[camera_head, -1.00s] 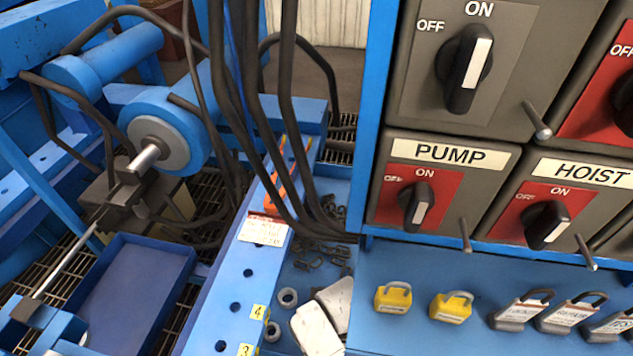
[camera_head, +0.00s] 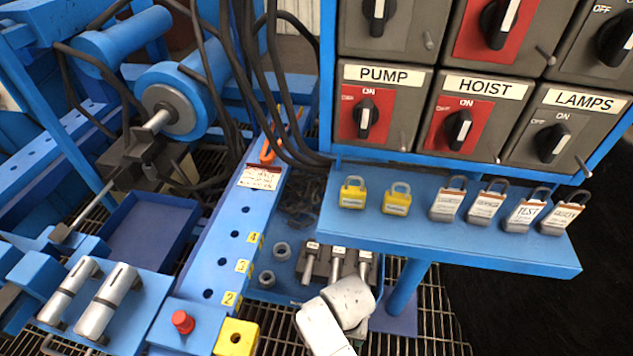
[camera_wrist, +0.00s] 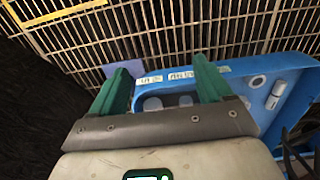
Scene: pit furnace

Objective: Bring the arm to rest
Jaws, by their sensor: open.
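My gripper (camera_wrist: 158,75) shows in the wrist view with its two green fingers spread apart. Nothing is held between them. The fingers point toward the floor grating and a blue tray (camera_wrist: 290,68) with white labels. In the head view, pale rounded links of my arm (camera_head: 338,312) are at the bottom centre, in front of the grating and beside the blue bench. My gripper cannot be made out in the head view.
A switch panel (camera_head: 388,76) stands at the upper right. Below it, a blue shelf (camera_head: 470,246) holds yellow padlocks (camera_head: 352,194) and several labelled padlocks (camera_head: 483,204). A numbered blue rail (camera_head: 228,238) and a red knob (camera_head: 182,322) are left of my arm. Open grating (camera_head: 432,312) lies right of it.

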